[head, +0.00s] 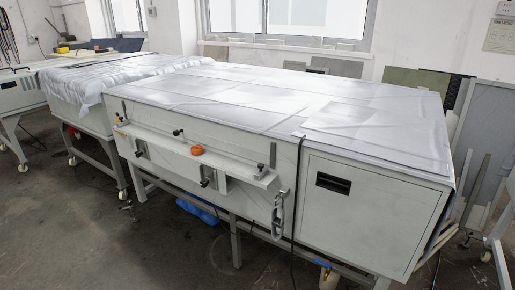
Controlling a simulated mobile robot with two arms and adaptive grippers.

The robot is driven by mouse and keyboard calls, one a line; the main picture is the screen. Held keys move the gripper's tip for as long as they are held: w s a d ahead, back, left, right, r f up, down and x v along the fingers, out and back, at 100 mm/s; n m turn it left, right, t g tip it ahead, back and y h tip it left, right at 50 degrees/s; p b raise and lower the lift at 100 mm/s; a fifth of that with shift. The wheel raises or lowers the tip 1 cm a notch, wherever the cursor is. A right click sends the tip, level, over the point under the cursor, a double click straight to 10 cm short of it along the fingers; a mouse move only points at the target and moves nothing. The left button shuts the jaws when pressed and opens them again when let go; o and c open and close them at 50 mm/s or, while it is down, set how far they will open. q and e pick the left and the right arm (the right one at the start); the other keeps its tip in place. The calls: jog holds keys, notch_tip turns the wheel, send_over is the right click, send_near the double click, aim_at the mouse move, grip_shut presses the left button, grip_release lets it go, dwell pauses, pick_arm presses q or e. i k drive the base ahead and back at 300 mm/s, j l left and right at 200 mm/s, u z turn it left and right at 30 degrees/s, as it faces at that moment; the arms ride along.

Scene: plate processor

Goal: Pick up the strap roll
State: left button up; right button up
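A small orange roundish item (197,150), which looks like the strap roll, sits on the narrow front ledge (235,178) of the large grey-white plate processor (345,225). It is too small to make out its details. Neither of my grippers is in view, and no part of my arms shows. Nothing touches the orange item from above.
A dark strap (296,200) hangs down the machine's front beside a metal hook-like part (278,216). Black knobs stick out along the front. A cloth-covered machine (95,80) stands at left. The floor (90,235) in front is clear.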

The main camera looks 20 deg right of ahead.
aim_at(197, 150)
jog(key=z, duration=0.25)
jog(key=i+j+z, duration=0.1)
jog(key=i+j, duration=0.15)
jog(key=i+j+z, duration=0.1)
jog(key=j, duration=0.25)
jog(key=i+j, duration=0.3)
jog(key=i+j+z, duration=0.25)
jog(key=i+j, duration=0.2)
jog(key=j, duration=0.25)
jog(key=i+j+z, duration=0.1)
jog(key=j, duration=0.25)
jog(key=i+j+z, duration=0.1)
jog(key=i+j, duration=0.15)
jog(key=j, duration=0.15)
jog(key=i+j+z, duration=0.1)
jog(key=j, duration=0.3)
